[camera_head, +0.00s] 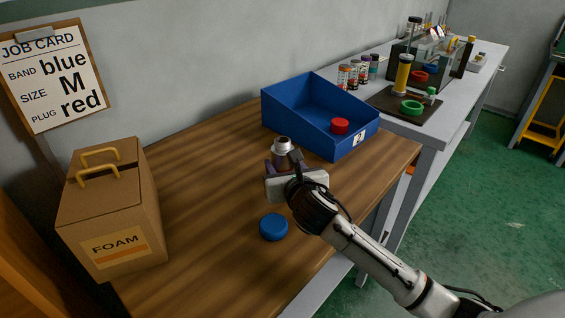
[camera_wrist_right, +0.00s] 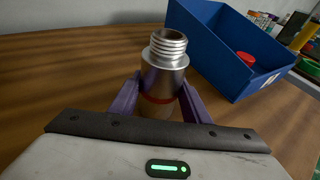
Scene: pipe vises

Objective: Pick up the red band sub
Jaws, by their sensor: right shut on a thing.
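The red band sub (camera_wrist_right: 160,85) is a silver metal cylinder with a threaded top and a red band around its body. It stands upright between the purple fingers of my right gripper (camera_wrist_right: 158,98), which is shut on it. In the head view the silver top of the sub (camera_head: 282,146) shows above my right gripper (camera_head: 285,164), over the wooden table. The gripper and wrist hide its lower part, and I cannot tell whether it touches the table. My left gripper is not in view.
A blue bin (camera_head: 292,106) holding a red cap (camera_head: 340,126) stands just behind. A blue cap (camera_head: 273,226) lies on the table (camera_head: 190,200) nearer the front. A foam box (camera_head: 112,220) stands at left, below a job card (camera_head: 55,75). A cluttered grey bench (camera_head: 440,125) adjoins at right.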

